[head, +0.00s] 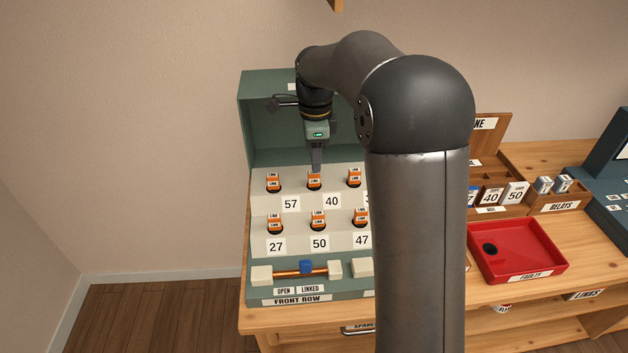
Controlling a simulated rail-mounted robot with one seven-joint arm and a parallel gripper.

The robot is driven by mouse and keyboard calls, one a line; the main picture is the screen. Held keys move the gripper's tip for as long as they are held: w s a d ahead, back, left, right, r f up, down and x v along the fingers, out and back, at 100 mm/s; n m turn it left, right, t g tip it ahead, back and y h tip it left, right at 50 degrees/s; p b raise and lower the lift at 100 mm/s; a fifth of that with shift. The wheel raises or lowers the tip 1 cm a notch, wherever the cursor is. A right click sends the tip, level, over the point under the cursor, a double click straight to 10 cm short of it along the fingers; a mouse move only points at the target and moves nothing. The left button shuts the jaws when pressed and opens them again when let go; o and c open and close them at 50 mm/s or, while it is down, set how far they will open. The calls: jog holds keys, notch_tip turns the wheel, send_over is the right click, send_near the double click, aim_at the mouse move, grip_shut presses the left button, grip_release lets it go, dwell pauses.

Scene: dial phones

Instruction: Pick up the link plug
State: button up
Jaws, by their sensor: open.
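Orange link plugs marked "LINK" stand in dark sockets on the pale sloped panel of a green cabinet, in two rows. In the upper row there is a left plug (273,182), a middle plug (314,181) and a right plug (354,177). In the lower row there is a left plug (275,224), a middle plug (318,220) and a right plug (361,217). My gripper (316,168) points down just above or behind the upper middle plug. It is open; whether its fingers touch or straddle that plug cannot be told from here. My arm hides the panel's right part.
Number cards 57, 40, 27, 50 and 47 sit on the panel. A copper rail with a blue slider (306,267) runs along the cabinet's front. A red "FAULTY" tray (549,268) and a wooden relay rack (560,203) stand right. The cabinet's back wall (268,125) rises behind the panel.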

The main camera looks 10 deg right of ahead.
aim_at(314, 175)
jog(key=shift+s+a+f+p, duration=0.1)
jog(key=shift+f+p, duration=0.05)
jog(key=shift+f, duration=1.45)
jog(key=shift+s+a+f+p, duration=0.1)
jog(key=shift+f+p, duration=0.05)
jog(key=shift+f, duration=1.4)
jog(key=shift+c, duration=0.3)
grip_shut()
